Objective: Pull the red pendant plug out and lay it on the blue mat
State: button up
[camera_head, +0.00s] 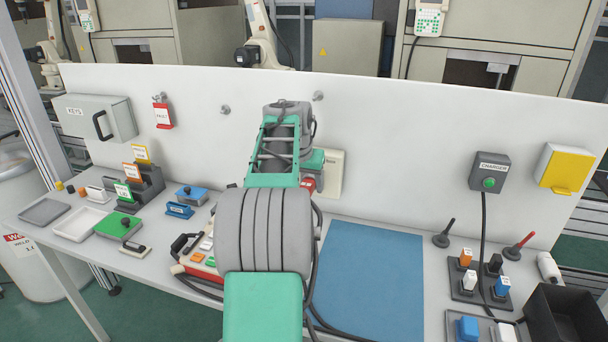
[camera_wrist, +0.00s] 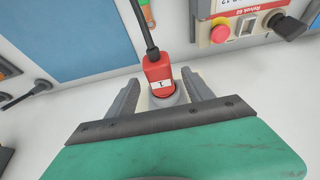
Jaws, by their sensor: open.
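The red pendant plug (camera_wrist: 158,72) carries a white label and has a black cable leaving its far end. In the wrist view its near end sits at a pale round socket. My gripper (camera_wrist: 162,80) is open, with one finger on each side of the plug. I cannot tell whether either finger touches it. The blue mat (camera_head: 370,270) lies flat and bare on the bench, right of my arm in the head view. It also shows at the upper left of the wrist view (camera_wrist: 85,35). In the head view my arm hides the gripper's fingers.
The pendant (camera_head: 200,257) lies left of my arm, its red stop button (camera_wrist: 220,33) showing in the wrist view. A black cable (camera_head: 316,285) runs along the mat's left edge. A charger box (camera_head: 490,172) hangs on the back panel. Switch blocks (camera_head: 470,285) stand right of the mat.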

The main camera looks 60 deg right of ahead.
jog(key=shift+w+d+f, duration=0.1)
jog(key=shift+d+f, duration=0.15)
jog(key=shift+f, duration=0.45)
jog(key=shift+c, duration=0.3)
grip_shut()
jog(key=shift+r, duration=0.1)
dwell(0.3)
jog(key=c, duration=0.6)
grip_release()
grip_shut()
